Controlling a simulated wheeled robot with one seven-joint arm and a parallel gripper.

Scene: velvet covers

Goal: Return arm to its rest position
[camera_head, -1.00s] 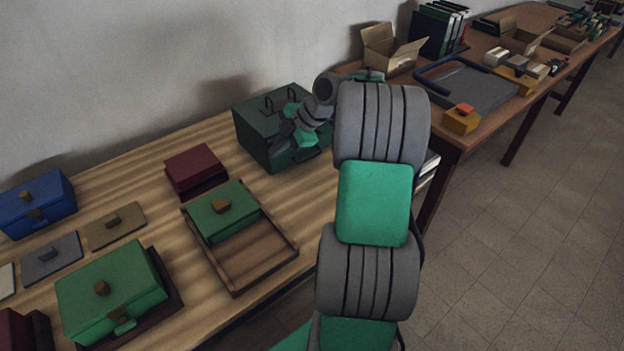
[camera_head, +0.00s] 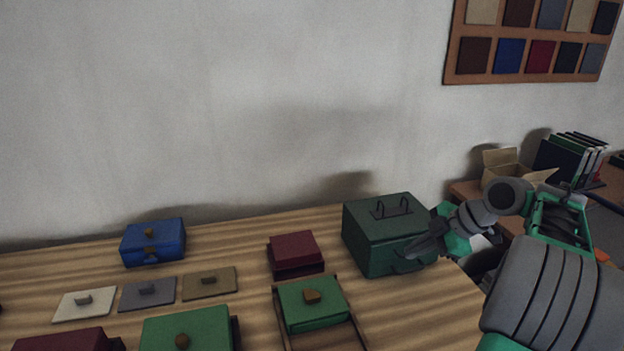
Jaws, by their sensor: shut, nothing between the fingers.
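My arm (camera_head: 560,275) reaches in from the lower right, grey with green parts. My gripper (camera_head: 418,250) points left and down in front of the right side of the dark green box (camera_head: 372,246) at the table's right end. The fingers look closed together and hold nothing. Whether the fingertips touch the box or are only in front of it cannot be told. The arm covers part of the table's right edge.
The wooden table (camera_head: 420,318) also bears a blue box (camera_head: 153,242), a maroon box (camera_head: 295,252), a green box in a wooden tray (camera_head: 357,330), another green box (camera_head: 190,330) and flat knobbed panels (camera_head: 148,292). A cardboard box (camera_head: 512,168) stands behind my arm.

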